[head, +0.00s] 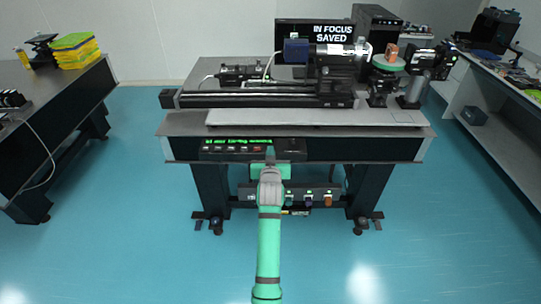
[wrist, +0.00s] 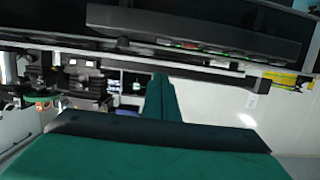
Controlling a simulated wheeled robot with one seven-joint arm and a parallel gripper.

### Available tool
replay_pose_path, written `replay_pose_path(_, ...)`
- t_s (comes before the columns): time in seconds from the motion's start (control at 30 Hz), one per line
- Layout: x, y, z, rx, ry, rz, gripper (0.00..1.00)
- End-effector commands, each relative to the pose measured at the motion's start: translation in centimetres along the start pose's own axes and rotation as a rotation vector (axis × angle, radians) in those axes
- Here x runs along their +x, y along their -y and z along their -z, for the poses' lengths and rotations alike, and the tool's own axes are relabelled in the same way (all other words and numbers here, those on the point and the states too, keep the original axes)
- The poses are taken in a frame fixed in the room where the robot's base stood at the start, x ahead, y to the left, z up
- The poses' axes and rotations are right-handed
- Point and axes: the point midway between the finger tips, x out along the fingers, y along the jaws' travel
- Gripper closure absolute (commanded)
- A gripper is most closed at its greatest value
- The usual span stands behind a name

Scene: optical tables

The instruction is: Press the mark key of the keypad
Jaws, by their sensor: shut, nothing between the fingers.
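The keypad (head: 240,154) is a dark panel on the front edge of the middle optical table, with a lit green text display and a row of small keys below it; one key looks reddish. The key labels are too small to read, so I cannot tell which is the mark key. My gripper (head: 270,152) is shut and empty, in front of the keypad's right part and overlapping it in the head view. I cannot tell whether it touches. In the wrist view, my shut fingers (wrist: 160,92) point toward the dark panel (wrist: 195,28) at the top, which shows small green lights.
A monitor (head: 333,32) at the back reads "IN FOCUS SAVED". The middle table (head: 190,122) carries a rail and optical parts. Below hangs a unit with coloured knobs (head: 309,199). Side tables stand left (head: 60,90) and right (head: 500,130).

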Motion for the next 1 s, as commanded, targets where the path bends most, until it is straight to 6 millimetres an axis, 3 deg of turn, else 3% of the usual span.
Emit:
replay_pose_path(0.27, -2.2, 0.0, 0.1, 0.0, -0.001, 0.0, 1.0)
replay_pose_path(1.0, -2.3, 0.0, 0.1, 0.001, -0.002, 0.0, 1.0)
